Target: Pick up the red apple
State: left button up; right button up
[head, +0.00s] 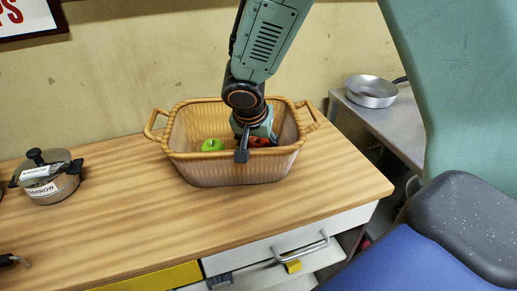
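The red apple (259,142) is inside a woven tan basket (232,172) on the wooden counter. Only a small red part of it shows, beside and behind my gripper. A green apple (212,145) lies to its left in the same basket. My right gripper (249,148) reaches down into the basket from above, at the red apple. One dark finger shows in front; the other is hidden, so I cannot tell whether it is open or shut on the apple. My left gripper is not in view.
A lidded pot (48,178) stands at the left on the wooden counter (130,225). A pan (371,91) rests on a grey side table at the right. A white drawer with a handle (300,246) is below the counter's front edge. The counter between pot and basket is clear.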

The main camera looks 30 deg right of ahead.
jog(key=shift+s+r, duration=0.1)
jog(key=shift+c, duration=2.6)
